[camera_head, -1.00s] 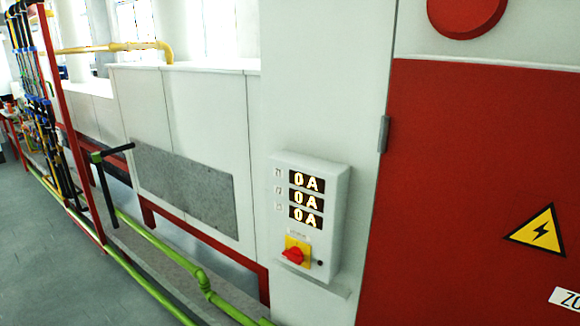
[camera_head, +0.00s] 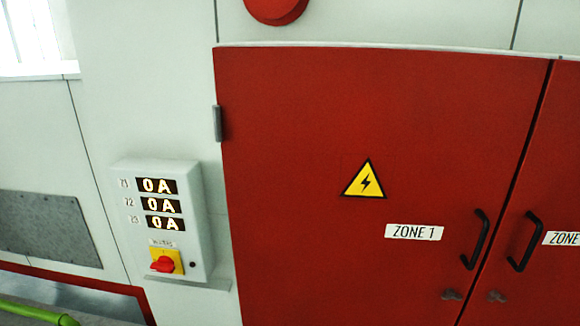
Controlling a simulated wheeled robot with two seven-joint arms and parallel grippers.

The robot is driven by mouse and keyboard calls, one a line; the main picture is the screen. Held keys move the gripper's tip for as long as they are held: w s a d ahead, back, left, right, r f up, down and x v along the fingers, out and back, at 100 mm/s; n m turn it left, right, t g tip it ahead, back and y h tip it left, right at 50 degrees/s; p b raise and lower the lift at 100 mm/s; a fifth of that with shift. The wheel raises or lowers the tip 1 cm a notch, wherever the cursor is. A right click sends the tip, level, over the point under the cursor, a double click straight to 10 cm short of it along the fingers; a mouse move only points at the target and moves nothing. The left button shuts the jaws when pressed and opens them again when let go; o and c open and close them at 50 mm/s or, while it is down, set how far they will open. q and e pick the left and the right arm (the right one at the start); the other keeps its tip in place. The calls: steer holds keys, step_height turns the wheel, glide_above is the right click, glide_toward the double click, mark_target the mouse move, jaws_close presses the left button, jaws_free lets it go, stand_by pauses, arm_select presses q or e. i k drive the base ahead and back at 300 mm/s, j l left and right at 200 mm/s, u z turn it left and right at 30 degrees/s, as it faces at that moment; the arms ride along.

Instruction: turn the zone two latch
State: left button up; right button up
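A red double-door cabinet fills the right of the head view. Its left door (camera_head: 310,250) carries a white ZONE 1 label (camera_head: 413,232) and a black handle (camera_head: 478,240). Part of a second door (camera_head: 545,180) shows at the right edge, with its own black handle (camera_head: 523,241) and a cut-off ZONE label (camera_head: 562,239); its number is out of frame. A small dark latch (camera_head: 497,296) sits low on that second door, and a similar latch (camera_head: 452,294) sits low on the ZONE 1 door. Neither of my grippers shows.
A grey control box (camera_head: 205,215) with three 0 A displays and a red knob (camera_head: 163,264) on a yellow plate projects from the wall left of the cabinet. A green pipe (camera_head: 35,313) runs at the lower left. A yellow warning triangle (camera_head: 366,181) is on the left door.

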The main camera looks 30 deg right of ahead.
mark_target(493, 295)
steer(key=z, duration=2.65)
